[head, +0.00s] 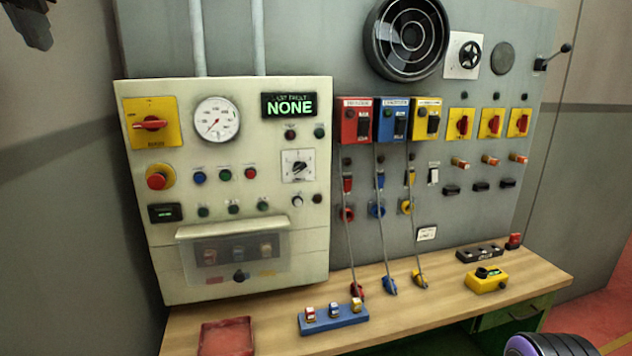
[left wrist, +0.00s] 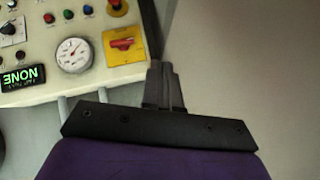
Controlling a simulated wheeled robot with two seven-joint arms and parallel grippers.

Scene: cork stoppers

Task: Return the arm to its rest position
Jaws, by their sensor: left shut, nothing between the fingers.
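My left gripper (head: 42,40) shows only in part at the top left corner of the head view, up in the air beside the wall panel. It also shows in the left wrist view (left wrist: 163,72), with its fingers together and nothing between them. It hangs clear of the cream control box (head: 170,265), which appears upside down in the wrist view. My right gripper is in neither view; a purple and black part of my own body shows at the bottom right of the head view.
A wooden bench (head: 425,318) runs below the panel. On it are a red tray (head: 227,338), a blue rack (head: 334,320) with small coloured pieces, and a yellow box (head: 486,281). Three cables hang from the red, blue and yellow units. A round fan (head: 406,38) is above.

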